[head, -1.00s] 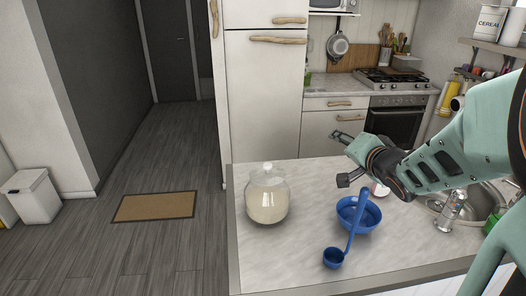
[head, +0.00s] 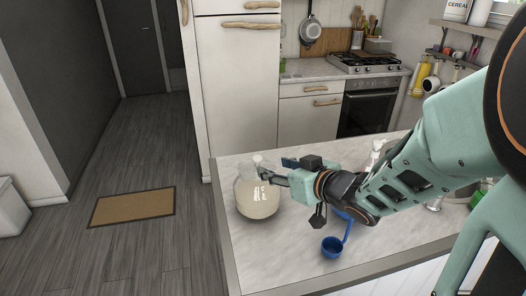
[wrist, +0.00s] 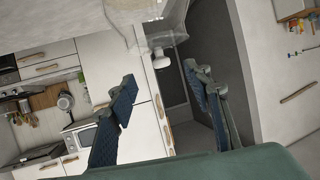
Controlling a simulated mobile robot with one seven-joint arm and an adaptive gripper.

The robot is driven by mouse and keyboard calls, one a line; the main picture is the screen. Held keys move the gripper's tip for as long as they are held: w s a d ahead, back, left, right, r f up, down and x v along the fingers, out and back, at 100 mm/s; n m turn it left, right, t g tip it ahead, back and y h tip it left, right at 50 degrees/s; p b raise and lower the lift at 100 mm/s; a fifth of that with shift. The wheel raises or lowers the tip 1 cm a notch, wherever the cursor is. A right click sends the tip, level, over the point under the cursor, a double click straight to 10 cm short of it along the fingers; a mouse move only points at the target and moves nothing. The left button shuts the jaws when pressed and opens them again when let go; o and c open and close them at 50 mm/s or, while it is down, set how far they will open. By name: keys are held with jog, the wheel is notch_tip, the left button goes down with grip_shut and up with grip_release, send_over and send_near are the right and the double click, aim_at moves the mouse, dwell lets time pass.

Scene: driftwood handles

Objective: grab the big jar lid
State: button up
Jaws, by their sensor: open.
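The big jar (head: 257,203) is round clear glass with pale contents and stands on the counter. Its lid (head: 258,159) has a pale knob on top. In the wrist view the lid (wrist: 162,60) shows at the top middle, just beyond and between the fingertips, apart from them. The jar's glass (wrist: 135,12) runs off the top edge there. My gripper (head: 277,169) is open and empty, beside the lid on its right, with one finger overlapping the jar in the head view.
A blue ladle (head: 333,246) lies on the counter (head: 285,262) right of the jar. A blue bowl behind it is mostly hidden by my arm. The sink area is at the right. The counter's left front stretch is clear.

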aim_at(260, 161)
jog(key=x, duration=0.4)
jog(key=shift+w+a+f+b, duration=0.15)
jog(key=shift+a+b, duration=0.05)
jog(key=shift+b, duration=0.1)
jog(key=shift+r+x, duration=0.2)
jog(key=shift+x, duration=1.35)
jog(key=shift+r+x, duration=0.15)
jog(key=shift+x, duration=1.35)
jog(key=shift+w, duration=0.1)
grip_shut()
